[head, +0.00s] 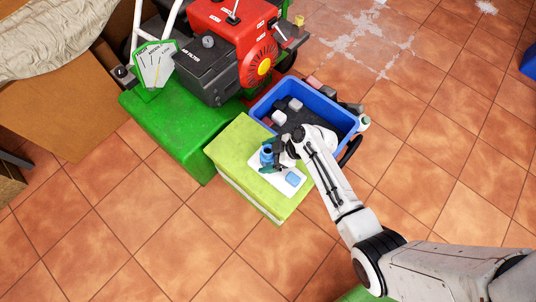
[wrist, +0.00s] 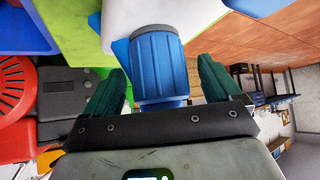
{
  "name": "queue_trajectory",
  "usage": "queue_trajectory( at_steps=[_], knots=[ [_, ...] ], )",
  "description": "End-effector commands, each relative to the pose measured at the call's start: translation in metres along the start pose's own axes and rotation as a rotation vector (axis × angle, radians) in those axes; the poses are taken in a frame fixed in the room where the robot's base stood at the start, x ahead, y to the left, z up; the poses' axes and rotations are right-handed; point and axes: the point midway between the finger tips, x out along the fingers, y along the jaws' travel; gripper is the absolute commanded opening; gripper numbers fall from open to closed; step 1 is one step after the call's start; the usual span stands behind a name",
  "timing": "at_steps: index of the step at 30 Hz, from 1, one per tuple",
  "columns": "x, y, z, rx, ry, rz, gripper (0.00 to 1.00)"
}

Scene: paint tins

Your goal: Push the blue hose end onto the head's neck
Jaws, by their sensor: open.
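A blue ribbed cylinder (wrist: 160,62) with a grey ring at its far end, which looks like the hose end, lies between my fingers in the wrist view. My gripper (wrist: 162,85) is open, with one dark green finger on each side of it; I cannot tell whether either finger touches it. In the head view, a blue piece (head: 266,155) shows beside my gripper (head: 274,157), over a white board (head: 263,176). A flat blue block (head: 293,179) lies on the board. I cannot make out the head's neck in either view.
The board lies on a light green box (head: 235,150). Behind it, a blue tub (head: 345,117) holds grey and white blocks. The tiled floor in front is clear.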

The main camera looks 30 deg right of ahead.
Motion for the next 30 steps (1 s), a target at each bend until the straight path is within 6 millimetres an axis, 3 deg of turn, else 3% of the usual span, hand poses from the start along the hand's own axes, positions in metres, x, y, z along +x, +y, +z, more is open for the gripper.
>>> queue_trajectory(
  at_steps=[8, 22, 30],
  knots=[
    [-0.004, 0.000, 0.000, 0.000, 0.000, 0.000, 0.90],
    [-0.084, 0.000, -0.001, 0.001, 0.000, 0.003, 0.90],
    [-0.107, 0.000, 0.000, 0.000, 0.000, 0.000, 0.90]
  ],
)
